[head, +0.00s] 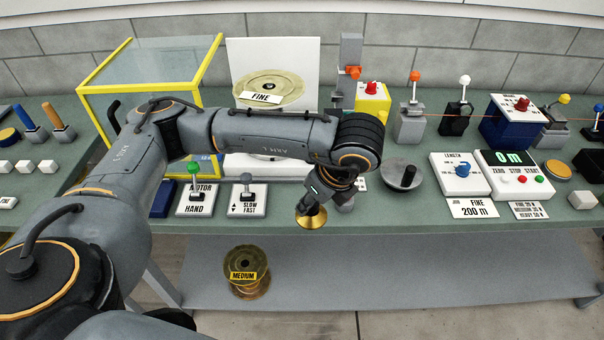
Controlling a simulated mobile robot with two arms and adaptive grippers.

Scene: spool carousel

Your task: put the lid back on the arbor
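My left gripper (312,205) points down near the front edge of the bench, in front of the white machine. It appears shut on a round brass piece, which I take to be the lid (312,220); the fingers cover its upper part. A gold spool labelled FINE (285,86) sits against a white upright panel. The small dark centre of that spool (268,87) seems to be the arbor end; little of the arbor shows. My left arm crosses below the spool and hides part of the machine. My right gripper is not in view.
A grey disc with a black handle (396,181) is right of my gripper. MOTOR/HAND (197,203) and SLOW/FAST (247,205) switches stand left. A MEDIUM spool (246,288) is on the lower shelf (430,275). A yellow-framed clear guard (150,62) stands back left.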

